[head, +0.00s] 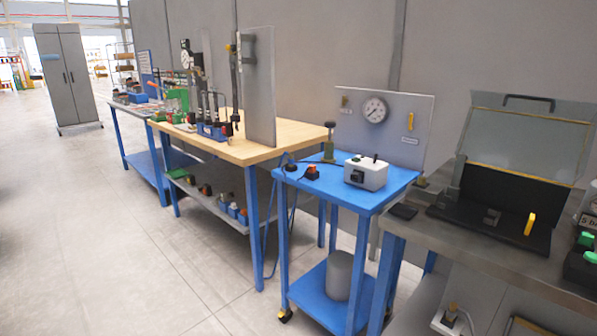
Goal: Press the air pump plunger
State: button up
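A small upright pump-like cylinder (329,150) stands at the back left of the blue cart (335,187). My gripper is not in view, and nothing touches the pump.
A white box (366,171) with black controls and a red-and-black part (312,171) share the cart top. A wooden bench (285,135) stands left, and a grey bench (470,259) with an open-lidded case stands right. The floor (140,240) at left is clear.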

aim_at(330, 124)
jog(key=i+j, duration=0.1)
jog(key=i, duration=1.35)
jog(key=k+l+z, duration=0.3)
jog(key=k+l, duration=0.1)
jog(key=l, duration=0.05)
